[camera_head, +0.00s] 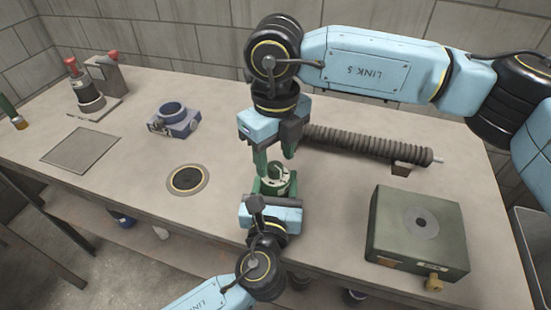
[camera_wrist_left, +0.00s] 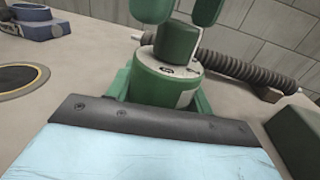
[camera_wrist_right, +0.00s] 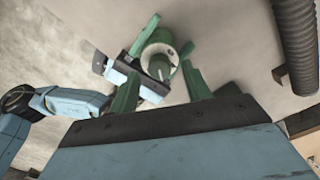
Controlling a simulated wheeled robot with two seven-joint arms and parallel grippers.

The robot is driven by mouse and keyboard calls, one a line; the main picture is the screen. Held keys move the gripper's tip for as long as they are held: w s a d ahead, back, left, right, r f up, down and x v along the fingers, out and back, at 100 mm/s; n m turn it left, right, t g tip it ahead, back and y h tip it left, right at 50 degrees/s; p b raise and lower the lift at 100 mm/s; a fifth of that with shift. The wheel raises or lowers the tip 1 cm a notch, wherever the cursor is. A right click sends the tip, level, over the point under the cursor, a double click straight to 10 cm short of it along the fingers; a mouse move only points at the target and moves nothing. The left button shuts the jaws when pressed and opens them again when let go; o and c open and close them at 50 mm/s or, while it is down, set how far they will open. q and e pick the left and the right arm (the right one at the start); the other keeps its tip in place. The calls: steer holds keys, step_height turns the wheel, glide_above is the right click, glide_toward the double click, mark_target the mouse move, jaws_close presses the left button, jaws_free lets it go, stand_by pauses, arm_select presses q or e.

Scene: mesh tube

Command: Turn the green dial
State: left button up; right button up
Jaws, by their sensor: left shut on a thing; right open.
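The green dial (camera_head: 274,170) is a short green knob on top of a round housing with a pale face (camera_head: 280,181). In the left wrist view the dial (camera_wrist_left: 178,42) stands upright above the housing (camera_wrist_left: 165,84). My left gripper (camera_head: 272,190) is shut on the housing from the front, with green fingers at its sides. My right gripper (camera_head: 274,157) points down from above, open, its green fingers spread. In the left wrist view its fingertips (camera_wrist_left: 180,12) are near the dial's top, seemingly not touching. The right wrist view shows the dial (camera_wrist_right: 160,67) between its fingers.
A ribbed hose (camera_head: 365,143) lies behind to the right. A dark green box (camera_head: 418,235) stands at the front right. A blue clamp-like part (camera_head: 174,121), a dark round disc (camera_head: 188,180) and a grey plate (camera_head: 80,149) sit to the left on the table.

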mark_target(276, 165)
step_height(276, 165, up, 10)
steer(key=shift+r, duration=0.15)
stand_by(0.3)
arm_select(q)
steer(key=o, duration=1.1)
steer(key=shift+o, duration=0.2)
steer(key=shift+s, duration=0.1)
